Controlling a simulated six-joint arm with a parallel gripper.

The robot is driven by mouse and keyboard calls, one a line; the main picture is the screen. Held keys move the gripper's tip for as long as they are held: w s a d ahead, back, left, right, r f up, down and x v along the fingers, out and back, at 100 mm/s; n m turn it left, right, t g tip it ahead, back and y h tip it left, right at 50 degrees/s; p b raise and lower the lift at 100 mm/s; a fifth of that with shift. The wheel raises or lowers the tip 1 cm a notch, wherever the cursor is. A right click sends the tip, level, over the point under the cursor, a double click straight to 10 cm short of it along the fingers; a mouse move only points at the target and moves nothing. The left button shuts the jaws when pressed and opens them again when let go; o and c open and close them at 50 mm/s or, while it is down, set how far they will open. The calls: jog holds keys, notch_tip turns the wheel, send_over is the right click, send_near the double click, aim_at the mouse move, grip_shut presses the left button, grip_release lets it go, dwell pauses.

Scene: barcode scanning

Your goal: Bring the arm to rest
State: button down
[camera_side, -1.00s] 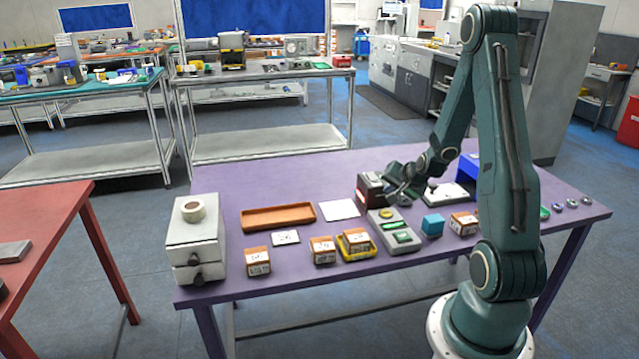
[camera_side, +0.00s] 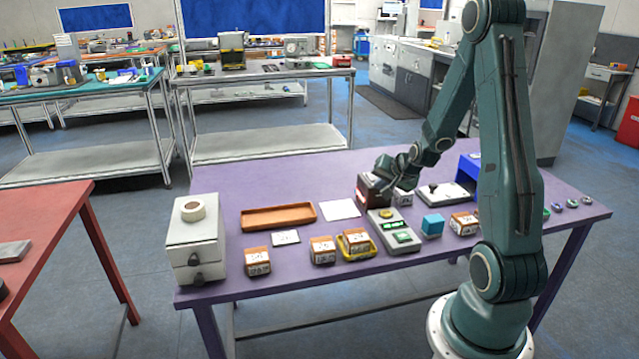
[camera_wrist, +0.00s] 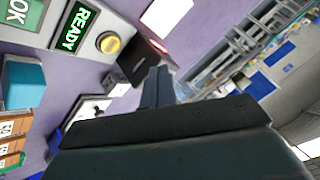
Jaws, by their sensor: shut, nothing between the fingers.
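My gripper (camera_side: 383,190) is above the purple table (camera_side: 290,175), close to the dark scanner box (camera_side: 371,189) in the side view; I cannot tell whether it touches it. In the wrist view my gripper (camera_wrist: 158,85) is shut, its two fingers together with nothing between them. The wrist view looks across the table, with the dark box (camera_wrist: 135,65) beyond the fingertips. A small white-labelled box (camera_side: 403,198) stands just right of the dark box.
A grey panel (camera_side: 393,246) with a yellow button and green displays, which read READY and OK in the wrist view, is in front. A blue cube (camera_side: 432,226), labelled boxes (camera_side: 322,250), an orange tray (camera_side: 278,217) and a drawer unit (camera_side: 195,240) stand around.

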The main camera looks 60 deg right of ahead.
jog(key=w+a+r+n+y, duration=0.15)
jog(key=a+r+n, duration=0.35)
jog(key=a, duration=0.5)
jog(key=s+a+r+n+y, duration=0.1)
jog(key=a+r+n+y, duration=0.15)
jog(key=a+r, duration=0.6)
jog(key=s+a+r+n, duration=0.2)
jog(key=s+a+n, duration=0.2)
jog(key=s+a, duration=0.3)
jog(key=s+a+r+n+g+y, duration=0.1)
jog(key=s+a+r+n, duration=0.2)
jog(key=s+a, duration=0.3)
jog(key=shift+s+a+r+n+g, duration=0.2)
jog(key=shift+s+a+n+g, duration=0.1)
jog(key=shift+s+a+n, duration=0.1)
